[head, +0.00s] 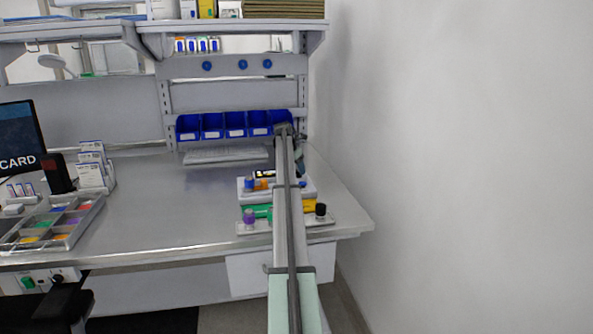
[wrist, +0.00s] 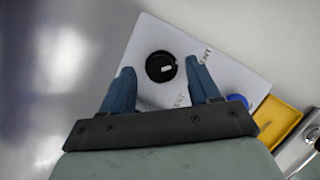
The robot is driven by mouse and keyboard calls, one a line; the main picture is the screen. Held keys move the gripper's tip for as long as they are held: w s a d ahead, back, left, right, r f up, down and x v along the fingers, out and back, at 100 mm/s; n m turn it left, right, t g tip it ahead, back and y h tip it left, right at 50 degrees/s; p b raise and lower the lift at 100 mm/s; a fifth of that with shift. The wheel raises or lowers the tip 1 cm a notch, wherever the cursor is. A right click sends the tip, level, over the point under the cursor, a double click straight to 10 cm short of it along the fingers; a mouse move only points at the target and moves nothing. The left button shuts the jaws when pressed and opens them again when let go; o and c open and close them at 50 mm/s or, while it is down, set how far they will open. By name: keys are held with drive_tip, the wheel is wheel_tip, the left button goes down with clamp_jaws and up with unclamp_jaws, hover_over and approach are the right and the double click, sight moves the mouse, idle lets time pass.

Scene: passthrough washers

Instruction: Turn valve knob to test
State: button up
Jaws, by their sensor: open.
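A black round valve knob (wrist: 163,62) with a small white mark sits on a white panel (wrist: 225,72) in the wrist view. Small dark lettering is printed beside the knob, too blurred to read surely. My gripper (wrist: 160,72) is open. Its two blue fingers lie on either side of the knob, with gaps showing in the picture; height above the panel is hard to tell. In the head view my gripper (head: 299,160) is at the arm's far end, partly hidden. The white panel unit (head: 241,196) there is partly covered by my arm, and I cannot make out the knob.
A front plate (head: 255,228) carries purple and black knobs. Blue bins (head: 237,126) stand behind. A sorting tray (head: 72,236) is far left. The middle-left bench is clear.

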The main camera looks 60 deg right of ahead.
drive_tip(key=shift+d+f, duration=0.2)
drive_tip(key=shift+f, duration=0.25)
drive_tip(key=shift+c, duration=0.3)
drive_tip(key=c, duration=1)
